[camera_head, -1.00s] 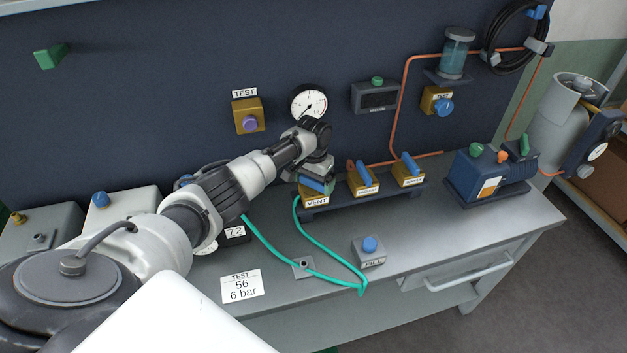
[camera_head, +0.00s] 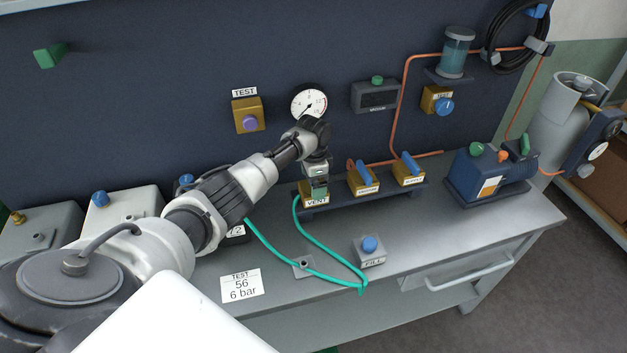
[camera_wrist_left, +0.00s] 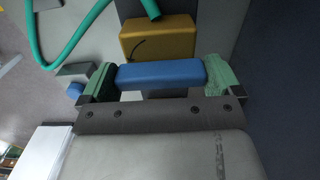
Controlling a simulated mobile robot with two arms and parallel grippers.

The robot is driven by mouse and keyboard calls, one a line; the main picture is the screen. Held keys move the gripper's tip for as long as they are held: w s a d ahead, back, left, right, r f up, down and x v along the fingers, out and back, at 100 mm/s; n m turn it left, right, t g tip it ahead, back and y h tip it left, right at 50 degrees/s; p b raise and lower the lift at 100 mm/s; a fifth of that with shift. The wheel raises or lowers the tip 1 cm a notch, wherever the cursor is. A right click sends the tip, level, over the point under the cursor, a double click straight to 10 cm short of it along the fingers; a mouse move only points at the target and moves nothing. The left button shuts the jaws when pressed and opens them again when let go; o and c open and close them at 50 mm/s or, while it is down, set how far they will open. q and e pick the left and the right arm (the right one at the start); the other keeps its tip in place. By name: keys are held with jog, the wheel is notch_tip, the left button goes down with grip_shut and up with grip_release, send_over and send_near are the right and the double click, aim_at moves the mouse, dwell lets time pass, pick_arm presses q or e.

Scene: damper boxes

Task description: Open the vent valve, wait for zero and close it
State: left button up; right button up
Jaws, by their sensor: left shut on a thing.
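My left gripper (camera_head: 319,182) is shut on the blue handle of the vent valve. In the left wrist view, the blue handle (camera_wrist_left: 160,73) spans between the two green finger pads of the gripper (camera_wrist_left: 157,78). The yellow vent valve body (camera_wrist_left: 158,38) lies just beyond it. In the head view the VENT-labelled valve (camera_head: 313,199) is at the left end of a row of three, and the gripper hides its handle. The round white gauge (camera_head: 308,102) hangs on the panel above; its needle is too small to read surely. My right gripper is not in view.
Two more blue-handled valves (camera_head: 363,181) (camera_head: 408,170) stand close to the right of the vent valve. A green hose (camera_head: 330,258) loops over the bench in front. The FILL box (camera_head: 369,252) and a blue pump (camera_head: 493,176) are further right. The bench front is mostly clear.

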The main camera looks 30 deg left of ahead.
pick_arm(q)
jog(key=shift+w+r, duration=0.1)
dwell(0.4)
jog(key=o, duration=0.6)
jog(key=shift+c, duration=0.2)
notch_tip(320, 180, up, 11)
jog(key=b, duration=0.1)
dwell(0.4)
